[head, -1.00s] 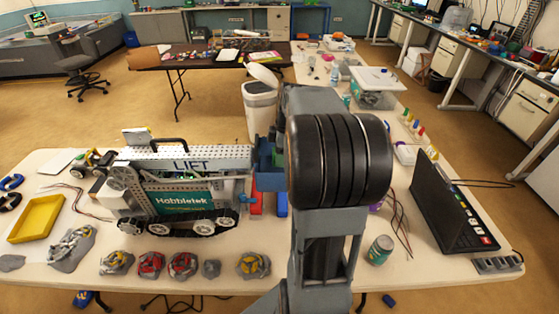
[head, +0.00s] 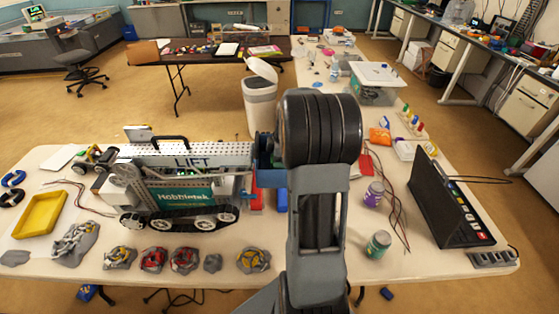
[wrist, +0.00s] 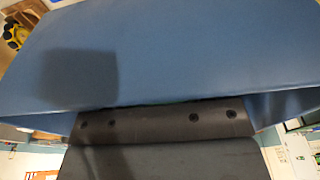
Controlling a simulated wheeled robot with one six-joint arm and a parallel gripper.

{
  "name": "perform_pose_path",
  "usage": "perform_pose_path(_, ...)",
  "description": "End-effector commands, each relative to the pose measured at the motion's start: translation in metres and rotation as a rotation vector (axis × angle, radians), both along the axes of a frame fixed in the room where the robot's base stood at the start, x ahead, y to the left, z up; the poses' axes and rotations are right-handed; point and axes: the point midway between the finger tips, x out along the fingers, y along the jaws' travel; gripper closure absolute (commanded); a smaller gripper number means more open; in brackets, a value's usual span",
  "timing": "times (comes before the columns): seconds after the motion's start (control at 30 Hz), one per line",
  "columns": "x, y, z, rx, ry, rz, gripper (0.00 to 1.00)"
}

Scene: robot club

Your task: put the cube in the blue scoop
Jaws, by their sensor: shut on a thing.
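The blue scoop (head: 268,178) is at the right end of the tracked Hobbietek robot, partly behind my arm in the head view. In the wrist view its broad blue wall (wrist: 200,50) fills the upper part, very close, with a dark shadow on it. My gripper's dark grey body (wrist: 155,125) lies right against the lower edge of this wall. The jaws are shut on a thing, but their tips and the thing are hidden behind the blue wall. No cube shows in either view. My arm hides the gripper in the head view.
The tracked robot (head: 185,190) stands left of my arm. Lumpy grey stones with coloured parts (head: 184,261) line the table's front edge. A yellow tray (head: 40,214) is at left.

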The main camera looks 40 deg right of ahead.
Motion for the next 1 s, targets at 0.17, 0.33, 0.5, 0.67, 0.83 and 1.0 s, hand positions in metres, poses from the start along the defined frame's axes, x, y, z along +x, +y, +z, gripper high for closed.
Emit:
perform_pose_path(0.17, 0.0, 0.0, -0.003, 0.0, 0.0, 0.0, 0.8)
perform_pose_path(0.33, 0.0, 0.0, -0.003, 0.0, 0.0, 0.0, 0.42)
perform_pose_path(0.5, 0.0, 0.0, -0.003, 0.0, 0.0, 0.0, 0.27)
perform_pose_path(0.67, 0.0, 0.0, -0.003, 0.0, 0.0, 0.0, 0.27)
perform_pose_path(0.83, 0.0, 0.0, 0.004, -0.001, -0.001, 0.0, 0.27)
perform_pose_path(1.0, -0.002, -0.004, 0.028, -0.003, -0.006, -0.001, 0.27)
